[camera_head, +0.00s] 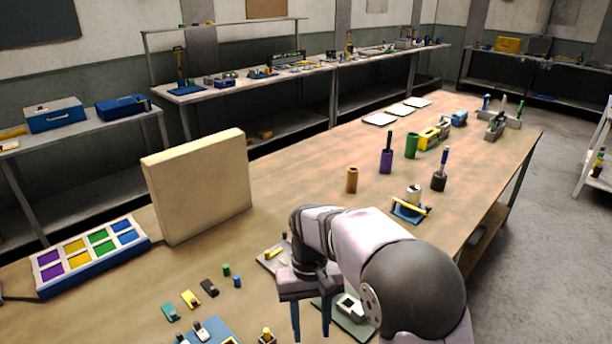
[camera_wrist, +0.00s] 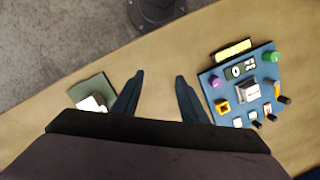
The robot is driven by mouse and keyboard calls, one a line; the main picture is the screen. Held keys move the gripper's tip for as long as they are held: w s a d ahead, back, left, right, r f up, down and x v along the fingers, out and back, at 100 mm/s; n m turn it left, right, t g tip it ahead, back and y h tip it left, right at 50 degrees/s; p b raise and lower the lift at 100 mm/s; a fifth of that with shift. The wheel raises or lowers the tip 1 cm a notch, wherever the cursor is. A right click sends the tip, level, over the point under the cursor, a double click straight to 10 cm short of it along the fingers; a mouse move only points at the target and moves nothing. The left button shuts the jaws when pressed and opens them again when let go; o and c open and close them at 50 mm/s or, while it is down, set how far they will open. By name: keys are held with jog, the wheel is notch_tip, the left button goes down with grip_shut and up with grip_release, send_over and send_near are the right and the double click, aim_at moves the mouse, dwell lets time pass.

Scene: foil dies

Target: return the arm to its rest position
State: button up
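My gripper (camera_head: 311,318) hangs over the near part of the wooden table, with its two blue fingers pointing down. In the wrist view the gripper (camera_wrist: 156,92) shows its fingers apart with only bare tabletop between them, so it is open and empty. My arm reaches in from the lower right of the head view and bends down at the wrist. A green-grey plate (camera_head: 358,326) with a pale block on it lies just right of the fingers, partly hidden by my arm. It also shows left of the fingers in the wrist view (camera_wrist: 97,83).
A blue board (camera_wrist: 206,82) with several coloured parts lies right of the fingers in the wrist view. Small coloured blocks (camera_head: 190,299) lie left of my gripper. A colour-cell tray (camera_head: 138,251) and an upright tan panel (camera_head: 199,187) stand further left. Cylinders (camera_head: 352,180) stand beyond my arm.

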jog(key=s+d+f+m+t, duration=0.2)
jog(key=s+d+f, duration=0.1)
jog(key=s+d, duration=1.1)
jog(key=shift+s, duration=0.25)
jog(key=shift+a+f, duration=0.1)
notch_tip(320, 180, down, 13)
jog(key=b, duration=1.3)
